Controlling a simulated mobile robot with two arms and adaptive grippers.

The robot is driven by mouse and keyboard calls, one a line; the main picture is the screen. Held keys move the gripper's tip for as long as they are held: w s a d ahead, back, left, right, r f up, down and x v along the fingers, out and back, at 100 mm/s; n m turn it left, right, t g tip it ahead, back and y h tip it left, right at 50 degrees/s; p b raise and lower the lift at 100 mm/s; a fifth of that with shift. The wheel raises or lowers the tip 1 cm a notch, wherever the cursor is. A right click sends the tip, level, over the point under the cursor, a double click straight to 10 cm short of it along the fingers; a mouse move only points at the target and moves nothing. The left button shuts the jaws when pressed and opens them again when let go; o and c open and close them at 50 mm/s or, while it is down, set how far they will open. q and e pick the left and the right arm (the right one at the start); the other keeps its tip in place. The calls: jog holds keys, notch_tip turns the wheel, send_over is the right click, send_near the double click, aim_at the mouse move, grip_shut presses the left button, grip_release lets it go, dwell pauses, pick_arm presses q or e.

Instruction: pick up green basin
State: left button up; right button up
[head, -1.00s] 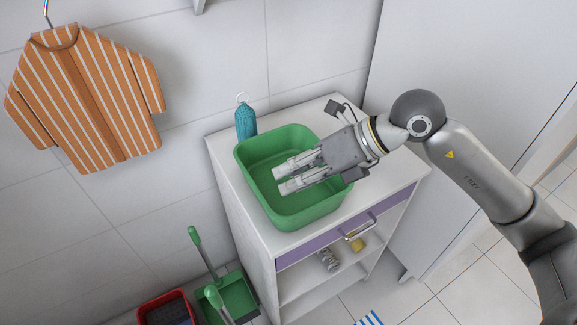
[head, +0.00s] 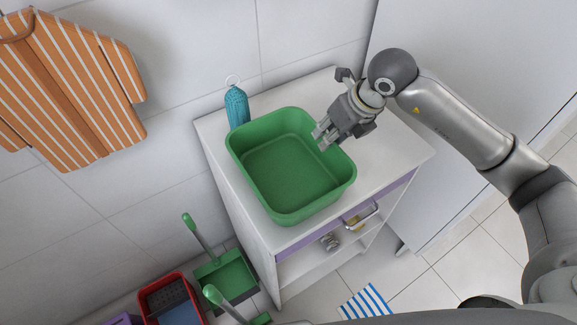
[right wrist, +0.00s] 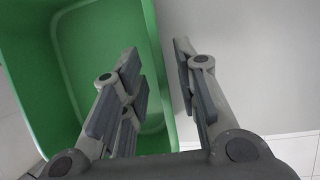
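The green basin (head: 285,170) stands upright and empty on the white top of a small cabinet (head: 392,160). My right gripper (head: 322,137) is at the basin's right rim, pointing down and to the left. In the right wrist view the right gripper (right wrist: 160,75) is open, with the basin's rim and wall (right wrist: 160,50) between its fingers. One finger side is over the inside of the basin and the other is outside it. I cannot see contact with the rim. My left gripper is not in view.
A teal mesh item (head: 237,106) hangs on the wall behind the basin. The cabinet has a purple drawer with a metal handle (head: 361,215). A red bin (head: 172,298) and a green dustpan (head: 227,274) are on the floor at left. A striped shirt (head: 75,95) hangs on the wall.

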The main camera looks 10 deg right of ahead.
jog(key=x, duration=0.3)
jog(key=shift+w+a+f+p, duration=0.15)
jog(key=shift+a+p, duration=0.1)
jog(key=shift+p, duration=0.05)
jog(key=shift+f, duration=0.15)
jog(key=c, duration=0.4)
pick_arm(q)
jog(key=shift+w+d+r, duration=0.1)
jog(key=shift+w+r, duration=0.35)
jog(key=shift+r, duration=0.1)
pick_arm(e)
grip_shut()
